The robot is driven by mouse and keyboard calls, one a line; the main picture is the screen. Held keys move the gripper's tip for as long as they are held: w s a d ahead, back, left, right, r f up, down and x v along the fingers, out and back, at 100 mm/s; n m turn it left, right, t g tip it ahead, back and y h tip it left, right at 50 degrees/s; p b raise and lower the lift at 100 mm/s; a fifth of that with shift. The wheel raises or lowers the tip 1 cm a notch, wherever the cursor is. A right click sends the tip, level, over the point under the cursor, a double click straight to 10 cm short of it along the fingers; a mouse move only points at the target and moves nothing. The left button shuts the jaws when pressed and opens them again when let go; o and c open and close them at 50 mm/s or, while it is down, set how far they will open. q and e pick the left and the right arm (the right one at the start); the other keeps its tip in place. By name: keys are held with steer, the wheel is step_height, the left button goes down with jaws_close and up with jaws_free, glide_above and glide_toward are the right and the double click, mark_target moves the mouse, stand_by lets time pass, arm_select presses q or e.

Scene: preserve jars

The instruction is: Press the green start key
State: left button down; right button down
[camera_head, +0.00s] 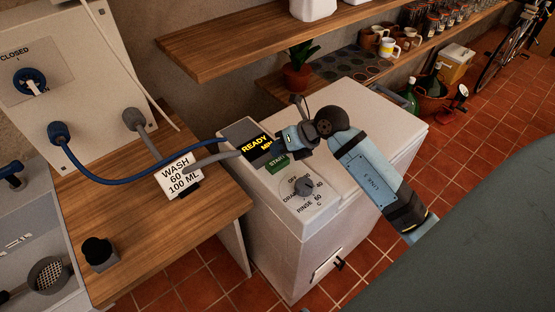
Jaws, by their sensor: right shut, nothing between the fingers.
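The green start key (277,163) sits on the control panel of a white washing machine (375,110). The display (256,144) above it reads "READY" with a partly covered second line. Below it is a dark dial (304,186) with labels including "OFF" and "RINSE 60". My right gripper (287,140) is shut and empty, close beside the key's upper right and partly in front of the display. I cannot tell whether it touches the panel. My left gripper is not in view.
A wooden counter (140,225) at the left holds a "WASH 60 100 ML" card (180,176) and a black knob-like object (99,253). A blue hose (130,183) and a grey hose cross toward the machine. A potted plant (297,77) stands behind it.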

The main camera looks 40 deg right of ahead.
mark_target(279, 159)
stand_by(0.6)
steer(key=shift+f, duration=0.1)
steer(key=shift+f, duration=0.35)
steer(key=shift+f+b, duration=0.3)
steer(key=shift+f, duration=0.1)
stand_by(0.6)
steer(key=shift+r, duration=0.1)
steer(key=shift+r+p, duration=0.75)
step_height(279, 159, up, 5)
steer(key=p, duration=0.4)
